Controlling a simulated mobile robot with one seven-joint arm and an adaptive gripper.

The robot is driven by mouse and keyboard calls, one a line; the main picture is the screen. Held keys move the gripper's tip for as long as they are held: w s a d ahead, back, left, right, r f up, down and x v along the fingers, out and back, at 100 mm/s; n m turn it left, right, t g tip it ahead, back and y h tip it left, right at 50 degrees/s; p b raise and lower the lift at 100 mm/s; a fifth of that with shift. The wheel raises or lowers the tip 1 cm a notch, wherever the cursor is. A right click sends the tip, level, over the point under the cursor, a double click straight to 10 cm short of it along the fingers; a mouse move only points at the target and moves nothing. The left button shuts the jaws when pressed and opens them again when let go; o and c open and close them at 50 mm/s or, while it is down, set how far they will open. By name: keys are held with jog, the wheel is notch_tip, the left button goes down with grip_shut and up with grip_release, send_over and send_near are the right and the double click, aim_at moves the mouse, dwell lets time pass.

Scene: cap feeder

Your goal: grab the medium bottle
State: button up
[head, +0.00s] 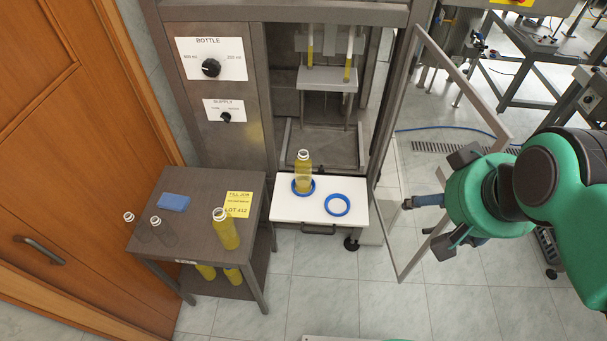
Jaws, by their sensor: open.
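A yellow-filled bottle (303,176) stands upright in a blue ring on the white shelf in front of the machine. A larger-looking yellow-filled bottle (226,232) stands on the dark side table. Two small clear bottles, a left one (130,219) and a right one (160,229), stand at that table's left. No label shows which bottle is the medium one. My gripper (453,200) is at the right by the machine's open door, its fingers spread and pointing left. My gripper is well apart from every bottle.
The white shelf (285,208) also holds an empty blue ring (337,205). The open framed door (455,75) stands between my gripper and the shelf.

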jog(key=m+g, duration=0.4)
send_over(303, 153)
jog(key=s+d, duration=0.6)
jog(key=d, duration=0.2)
notch_tip(303, 153, down, 16)
jog(key=f, duration=0.1)
jog(key=shift+m+g, duration=0.4)
jog(key=shift+g, duration=0.4)
jog(key=w+a+f, duration=0.2)
jog(key=f, duration=0.2)
jog(key=w+a+f, duration=0.2)
jog(key=a+f, duration=0.1)
jog(key=f, duration=0.2)
jog(key=w+a+f, duration=0.2)
jog(key=a+f, duration=0.1)
jog(key=f, duration=0.2)
jog(key=shift+f, duration=0.15)
jog(key=shift+f, duration=0.1)
jog(key=shift+f+b, duration=0.9)
jog(key=shift+f, duration=3.3)
